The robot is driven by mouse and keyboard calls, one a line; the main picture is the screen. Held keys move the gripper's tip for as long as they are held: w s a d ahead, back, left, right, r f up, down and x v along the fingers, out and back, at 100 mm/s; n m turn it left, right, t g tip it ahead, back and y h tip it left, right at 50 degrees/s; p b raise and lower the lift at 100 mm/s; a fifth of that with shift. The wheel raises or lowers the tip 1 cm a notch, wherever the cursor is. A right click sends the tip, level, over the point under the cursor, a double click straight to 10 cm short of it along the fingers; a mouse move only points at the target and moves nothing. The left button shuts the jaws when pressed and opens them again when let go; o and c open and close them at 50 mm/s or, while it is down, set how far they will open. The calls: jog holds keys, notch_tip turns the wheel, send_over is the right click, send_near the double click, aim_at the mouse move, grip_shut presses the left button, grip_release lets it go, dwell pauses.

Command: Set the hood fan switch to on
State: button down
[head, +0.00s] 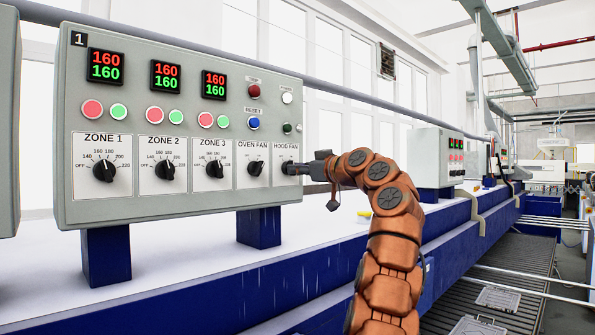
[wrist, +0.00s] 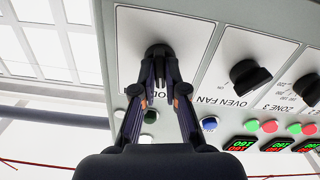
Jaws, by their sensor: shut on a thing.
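The hood fan switch (head: 289,168) is a black rotary knob at the lower right of the grey control panel (head: 180,210). My gripper (head: 303,168) reaches it from the right in the head view. In the wrist view, the switch (wrist: 158,52) sits at the top middle, with the fingertips of my gripper (wrist: 159,72) shut on it from both sides. The fingers hide much of the hood fan label and part of the knob, so I cannot tell which position it points to.
The oven fan knob (head: 256,168) is just left of the hood fan switch. Zone knobs (head: 215,164), displays (head: 213,85) and coloured buttons (head: 254,122) fill the rest of the panel. A second panel (head: 439,158) stands farther back. A blue beam (head: 300,275) runs below.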

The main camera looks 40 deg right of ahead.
jog(key=shift+m+p, duration=1.8)
jog(key=shift+m, duration=2.3)
jog(key=c, duration=1.2)
grip_release()
